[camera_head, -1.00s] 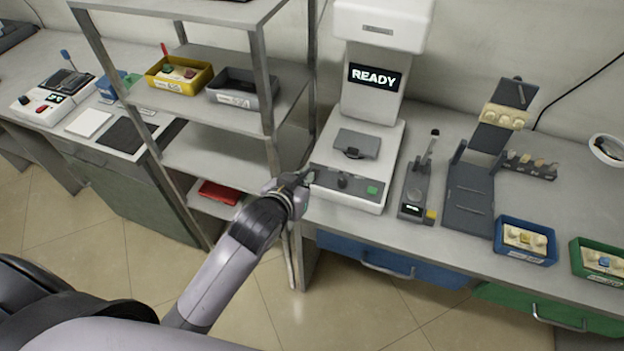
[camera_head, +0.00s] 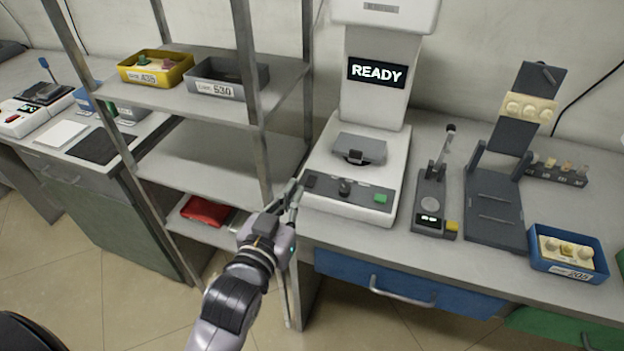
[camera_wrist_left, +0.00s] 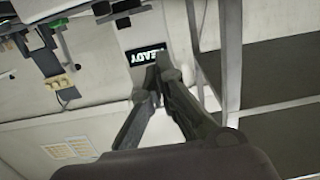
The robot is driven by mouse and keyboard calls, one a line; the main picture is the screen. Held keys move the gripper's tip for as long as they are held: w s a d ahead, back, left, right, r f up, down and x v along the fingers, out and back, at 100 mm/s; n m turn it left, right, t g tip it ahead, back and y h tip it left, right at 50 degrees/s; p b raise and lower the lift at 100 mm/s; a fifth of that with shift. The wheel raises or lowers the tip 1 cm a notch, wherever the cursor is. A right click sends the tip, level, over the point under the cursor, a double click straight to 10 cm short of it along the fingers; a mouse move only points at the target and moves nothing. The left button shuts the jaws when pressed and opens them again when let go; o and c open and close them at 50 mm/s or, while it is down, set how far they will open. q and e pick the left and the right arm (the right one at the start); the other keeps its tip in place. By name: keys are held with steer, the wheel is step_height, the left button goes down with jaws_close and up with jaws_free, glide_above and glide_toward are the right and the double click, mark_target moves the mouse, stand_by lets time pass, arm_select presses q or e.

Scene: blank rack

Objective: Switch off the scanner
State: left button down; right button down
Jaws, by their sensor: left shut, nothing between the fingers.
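The scanner (camera_head: 349,215) is a white machine on the bench, with a tall column and a dark screen (camera_head: 377,73) that reads READY. Its front panel has a dark switch at the left end (camera_head: 311,181), a black knob (camera_head: 345,187) and a green button (camera_head: 380,198). My left gripper (camera_head: 295,192) is shut and empty, its fingertips close to the left end of that panel; I cannot tell if they touch it. In the left wrist view the shut fingertips (camera_wrist_left: 160,68) overlap the READY screen (camera_wrist_left: 145,57), which appears turned over. My right gripper is not in view.
A metal shelf rack (camera_head: 250,100) stands directly left of the scanner, its post near my left arm. It holds a yellow bin (camera_head: 155,78), a grey bin (camera_head: 227,88) and a red item (camera_head: 205,211). A lever device (camera_head: 432,205) stands right of the scanner.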

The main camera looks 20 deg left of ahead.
arm_select(q)
steer(key=shift+w, duration=0.1)
steer(key=p, duration=0.1)
glide_above(311, 181)
steer(key=s, duration=0.2)
steer(key=shift+w+d+f, duration=0.15)
steer(key=shift+d+f, duration=0.2)
step_height(311, 181, down, 3)
steer(key=shift+f, duration=0.6)
